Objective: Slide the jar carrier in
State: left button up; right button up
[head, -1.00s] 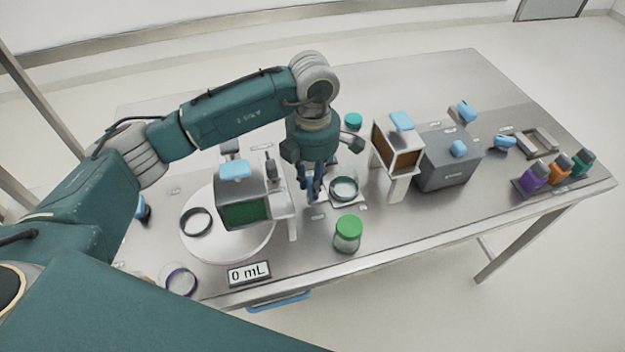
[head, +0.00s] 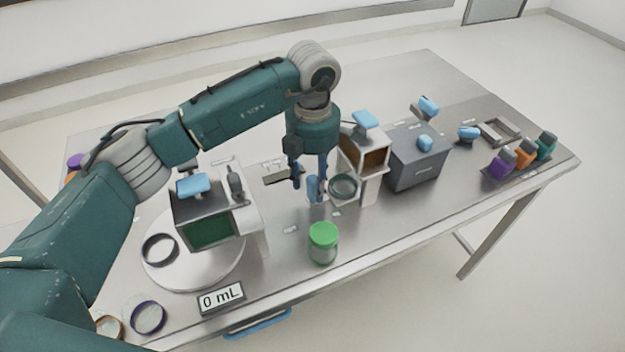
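The jar carrier holds a round clear glass jar (head: 343,186) and has an upright blue handle (head: 315,188) on its left side. It is at the front left of the white stand with a brown-lined opening (head: 376,158), overlapping the stand's lower part. How deep it sits is hard to tell. My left gripper (head: 311,180) points down at the handle, its fingers spread with a visible gap between the left finger and the handle. Contact by the right finger cannot be told. My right gripper is not in view.
A green-lidded jar (head: 323,243) stands in front of the carrier. A grey box (head: 418,160) stands right of the stand. The metal table (head: 420,215) is clear at front right.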

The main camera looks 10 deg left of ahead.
pick_arm(q)
notch_tip(320, 180, up, 12)
dwell(0.6)
